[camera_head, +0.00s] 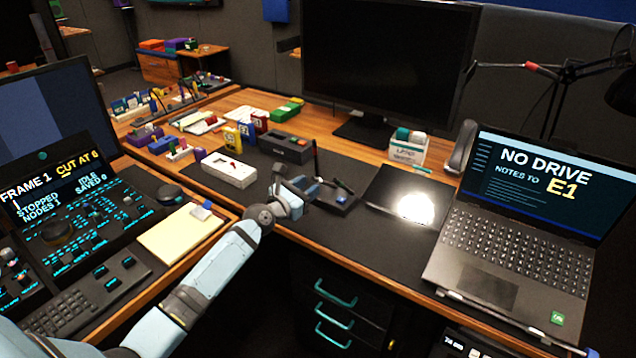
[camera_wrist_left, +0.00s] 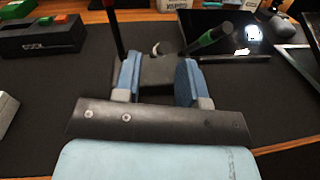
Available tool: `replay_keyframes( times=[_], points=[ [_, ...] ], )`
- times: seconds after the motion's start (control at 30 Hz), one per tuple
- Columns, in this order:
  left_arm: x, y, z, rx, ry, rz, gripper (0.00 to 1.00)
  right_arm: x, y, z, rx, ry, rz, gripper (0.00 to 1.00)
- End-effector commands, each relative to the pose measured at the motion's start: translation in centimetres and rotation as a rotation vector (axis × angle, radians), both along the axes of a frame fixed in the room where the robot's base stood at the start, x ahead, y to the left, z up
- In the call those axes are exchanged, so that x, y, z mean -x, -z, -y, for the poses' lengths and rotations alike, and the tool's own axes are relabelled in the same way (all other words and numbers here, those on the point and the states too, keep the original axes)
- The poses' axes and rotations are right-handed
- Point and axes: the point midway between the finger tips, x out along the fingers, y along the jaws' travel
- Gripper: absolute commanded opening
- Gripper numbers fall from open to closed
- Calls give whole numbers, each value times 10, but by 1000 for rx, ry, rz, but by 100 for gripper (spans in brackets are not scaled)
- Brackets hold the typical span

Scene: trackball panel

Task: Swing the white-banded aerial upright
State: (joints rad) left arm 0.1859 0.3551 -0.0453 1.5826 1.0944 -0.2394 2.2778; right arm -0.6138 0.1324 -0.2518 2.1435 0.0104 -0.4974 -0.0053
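A small dark box with aerials (camera_head: 338,196) stands on the black desk mat, just right of my left gripper (camera_head: 297,187). In the left wrist view, a red-marked aerial (camera_wrist_left: 114,30) stands near upright and a green-banded aerial (camera_wrist_left: 208,38) leans to the right. A short pale-ringed piece (camera_wrist_left: 157,48) between them looks like the white-banded aerial; its tilt is hard to tell. My left gripper (camera_wrist_left: 158,80) has its blue fingers apart, with a dark block showing between them. I see nothing clearly gripped. My right gripper is in neither view.
A black box with coloured buttons (camera_head: 287,147) and a white box (camera_head: 229,170) stand to the left of the aerials. The mat's front strip is clear.

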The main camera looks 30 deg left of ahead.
Motion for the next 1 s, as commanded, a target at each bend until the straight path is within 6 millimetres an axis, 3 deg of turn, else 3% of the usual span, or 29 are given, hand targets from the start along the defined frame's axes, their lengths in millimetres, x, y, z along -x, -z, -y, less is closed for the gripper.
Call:
replay_keyframes(
  times=[0.1, 0.3, 0.67, 0.83, 1.0],
  points=[
    [-22, 0, 4, -2, 0, 1, 38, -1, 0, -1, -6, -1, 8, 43],
    [-41, 1, 9, -2, 1, -1, 38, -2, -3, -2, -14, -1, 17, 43],
    [-45, 1, 10, -2, 1, -1, 38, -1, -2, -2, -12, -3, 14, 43],
    [-45, 1, 10, -2, 1, -1, 0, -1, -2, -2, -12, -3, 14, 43],
    [-45, 1, 10, -2, 1, -1, 0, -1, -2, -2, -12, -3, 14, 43]
  ],
)
